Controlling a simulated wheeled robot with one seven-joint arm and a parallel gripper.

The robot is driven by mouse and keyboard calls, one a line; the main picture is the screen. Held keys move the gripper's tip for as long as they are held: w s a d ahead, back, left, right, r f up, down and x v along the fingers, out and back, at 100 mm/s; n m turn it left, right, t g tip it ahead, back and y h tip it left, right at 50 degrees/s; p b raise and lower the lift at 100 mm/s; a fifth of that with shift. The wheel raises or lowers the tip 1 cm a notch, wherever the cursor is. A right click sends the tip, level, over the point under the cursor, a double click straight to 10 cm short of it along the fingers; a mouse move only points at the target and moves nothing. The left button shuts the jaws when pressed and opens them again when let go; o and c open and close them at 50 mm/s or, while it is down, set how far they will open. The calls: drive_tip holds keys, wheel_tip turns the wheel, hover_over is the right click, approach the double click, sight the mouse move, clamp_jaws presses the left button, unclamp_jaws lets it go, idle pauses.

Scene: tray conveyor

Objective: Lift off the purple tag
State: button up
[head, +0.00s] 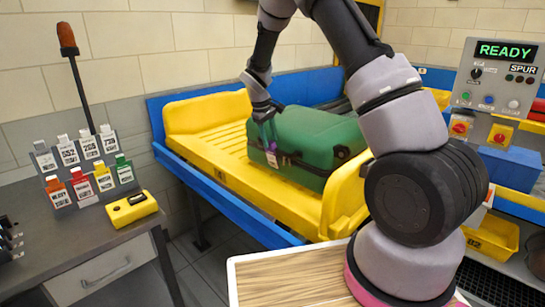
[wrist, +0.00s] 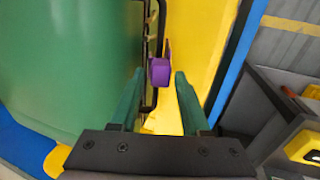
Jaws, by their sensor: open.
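A green suitcase (head: 318,140) lies in a yellow tray (head: 205,128). It also fills the left of the wrist view (wrist: 65,65). The purple tag (wrist: 160,71) hangs at the suitcase's dark side handle (wrist: 154,100). In the head view, a small pale label (head: 272,159) shows low on the suitcase's near side, below my gripper (head: 267,124). My gripper is open and points down beside that side. In the wrist view its two green fingers stand left and right of the purple tag, with visible gaps. I cannot tell how deep the tag sits between them.
The tray rests on a blue-framed conveyor (head: 245,214). A desk on the left holds a rack of coloured tags (head: 88,165), a yellow device (head: 131,208) and a red-topped pole (head: 75,75). A control panel (head: 497,78) on the right reads READY. A wooden surface (head: 290,280) is in front.

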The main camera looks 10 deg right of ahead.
sight(272, 148)
drive_tip(key=x, duration=0.5)
drive_tip(key=shift+w+d+f, duration=0.1)
drive_tip(key=shift+w+f, duration=0.05)
clamp_jaws()
drive_tip(key=a+v, duration=0.1)
drive_tip(key=v, duration=0.7)
drive_tip(key=s+a, duration=0.7)
drive_tip(key=a, duration=0.3)
drive_tip(key=shift+s+a+f, duration=0.25)
drive_tip(key=shift+s+f, duration=0.05)
drive_tip(key=shift+f, duration=0.1)
drive_tip(key=shift+r, duration=0.1)
wheel_tip(272, 148, up, 6)
drive_tip(key=shift+r, duration=0.15)
idle(0.4)
